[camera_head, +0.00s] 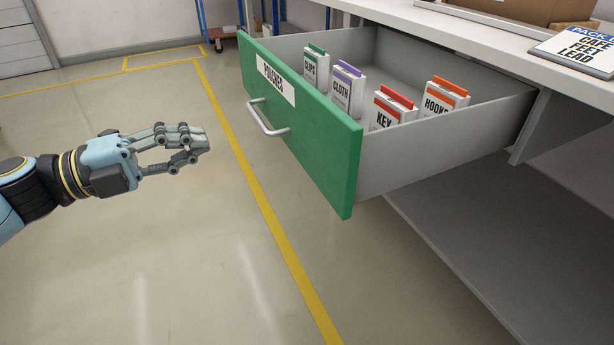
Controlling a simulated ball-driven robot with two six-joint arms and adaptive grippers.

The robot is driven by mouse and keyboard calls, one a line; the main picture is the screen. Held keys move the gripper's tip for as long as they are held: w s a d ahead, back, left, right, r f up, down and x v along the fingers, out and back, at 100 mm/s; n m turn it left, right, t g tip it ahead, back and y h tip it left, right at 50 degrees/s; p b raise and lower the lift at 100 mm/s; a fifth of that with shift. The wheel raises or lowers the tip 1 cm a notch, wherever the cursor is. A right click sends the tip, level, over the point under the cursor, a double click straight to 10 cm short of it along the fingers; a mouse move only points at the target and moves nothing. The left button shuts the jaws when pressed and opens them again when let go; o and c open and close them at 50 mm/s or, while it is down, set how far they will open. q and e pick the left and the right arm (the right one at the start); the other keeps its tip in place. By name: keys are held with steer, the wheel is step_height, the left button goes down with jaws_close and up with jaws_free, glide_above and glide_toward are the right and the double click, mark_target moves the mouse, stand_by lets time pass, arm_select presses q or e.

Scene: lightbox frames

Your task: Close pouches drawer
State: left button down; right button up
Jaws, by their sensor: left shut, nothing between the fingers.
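The pouches drawer (330,148) has a green front with a white POUCHES label (275,79) and a metal bar handle (264,122). It stands pulled well out from under the white worktop. Inside are several upright pouches: CLIPS (315,68), CLOTH (346,90), KEY (390,112) and HOOKS (441,97). My left gripper (203,143) is shut and empty. In the picture it is left of the drawer front and handle, with a visible gap to the handle. My right gripper is not in view.
The white worktop (440,28) above the drawer bears a cardboard box (525,10) and a sign (580,50) at the right. A grey lower shelf (470,225) lies below. A blue-framed cart stands at the back. The floor left of the drawer is clear, with yellow lines.

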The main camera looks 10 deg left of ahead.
arm_select(q)
step_height(320, 180, down, 2)
steer(key=b, duration=0.4)
glide_toward(298, 124)
steer(key=shift+m, duration=0.3)
steer(key=x, duration=0.6)
steer(key=shift+w+d+f, duration=0.1)
steer(key=shift+d, duration=0.1)
steer(key=shift+w+d, duration=0.25)
steer(key=shift+d, duration=0.15)
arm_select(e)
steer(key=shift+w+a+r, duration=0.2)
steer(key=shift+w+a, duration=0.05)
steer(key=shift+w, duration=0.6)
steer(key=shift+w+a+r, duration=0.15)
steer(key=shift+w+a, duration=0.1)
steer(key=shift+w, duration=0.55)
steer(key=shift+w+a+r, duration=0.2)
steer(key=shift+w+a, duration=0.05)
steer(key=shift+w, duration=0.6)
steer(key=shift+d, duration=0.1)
